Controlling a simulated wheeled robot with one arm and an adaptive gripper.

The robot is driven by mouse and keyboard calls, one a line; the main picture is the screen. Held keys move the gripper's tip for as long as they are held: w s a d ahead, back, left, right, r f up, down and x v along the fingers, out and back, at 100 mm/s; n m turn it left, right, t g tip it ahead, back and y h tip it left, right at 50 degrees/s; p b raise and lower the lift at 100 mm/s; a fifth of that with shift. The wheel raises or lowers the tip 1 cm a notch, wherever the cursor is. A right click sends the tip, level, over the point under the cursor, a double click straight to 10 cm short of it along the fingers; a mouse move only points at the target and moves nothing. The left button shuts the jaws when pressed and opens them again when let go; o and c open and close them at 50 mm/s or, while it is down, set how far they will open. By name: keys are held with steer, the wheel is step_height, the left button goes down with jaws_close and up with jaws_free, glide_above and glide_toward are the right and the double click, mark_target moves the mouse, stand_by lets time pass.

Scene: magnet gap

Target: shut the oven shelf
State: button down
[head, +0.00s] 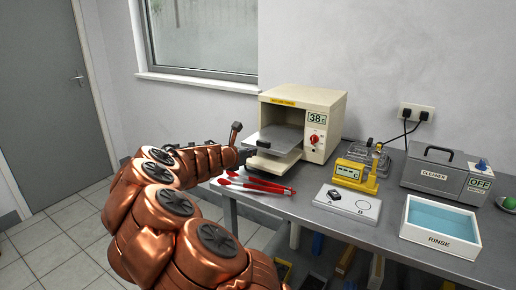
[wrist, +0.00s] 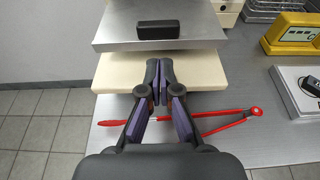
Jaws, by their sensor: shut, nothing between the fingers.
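The cream oven (head: 305,117) with a 38 C display stands on the bench. Its grey metal shelf (head: 280,138) sticks out of the open front over a cream slab (head: 270,163). In the wrist view the shelf (wrist: 115,34) carries a small black block (wrist: 158,30) near its front edge, and the cream slab (wrist: 205,72) lies below. My gripper (wrist: 160,64) is shut and empty, its fingertips over the cream slab and close to the shelf's front edge. I cannot tell whether they touch it. In the head view my arm partly hides the gripper (head: 245,154).
Red tongs (head: 257,187) lie on the bench below the slab. A yellow device (head: 357,174), a white A/B board (head: 347,203), a cleaner tank (head: 438,176) and a rinse tray (head: 440,243) stand to the right. Open floor (head: 55,230) lies left of the bench.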

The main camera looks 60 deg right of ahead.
mark_target(262, 146)
steer(key=shift+r+x, duration=0.2)
steer(key=shift+x, duration=0.6)
steer(key=shift+r+x, duration=0.15)
steer(key=shift+x, duration=0.65)
steer(key=shift+r+x, duration=0.2)
steer(key=shift+x, duration=0.6)
steer(key=shift+d, duration=0.15)
steer(key=shift+w, duration=0.1)
